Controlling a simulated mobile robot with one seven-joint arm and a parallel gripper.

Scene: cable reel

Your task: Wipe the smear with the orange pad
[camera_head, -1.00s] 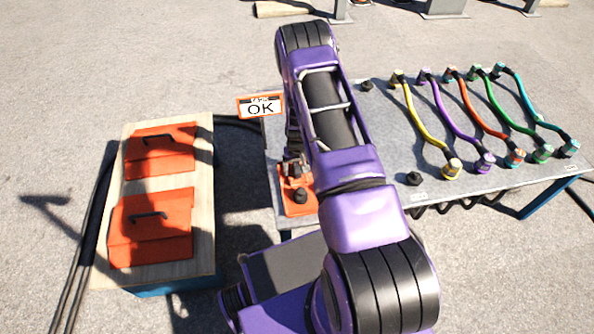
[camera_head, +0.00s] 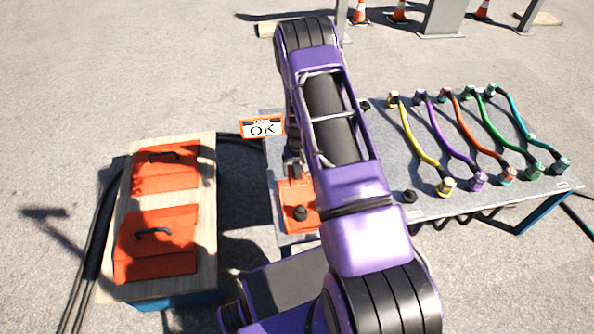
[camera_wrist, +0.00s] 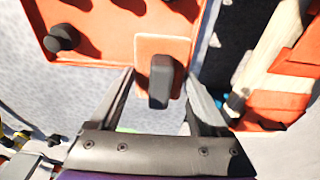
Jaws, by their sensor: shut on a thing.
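The orange pad (camera_wrist: 150,48), with an upright dark grip (camera_wrist: 161,80), shows in the wrist view between the two fingers of my gripper (camera_wrist: 160,76). The gripper is shut on the pad, with a finger at each side. The pad is at the edge of a shallow orange tray (camera_wrist: 97,64); I cannot tell whether it touches it. In the head view the tray (camera_head: 284,206) lies at the left end of the grey table (camera_head: 372,183), and my arm hides most of the gripper and pad. I cannot make out the smear in either view.
A wooden-topped box (camera_head: 208,235) with two orange handled panels stands left. A black knob (camera_head: 300,213) stands in the tray. Traffic cones (camera_head: 398,12) stand behind.

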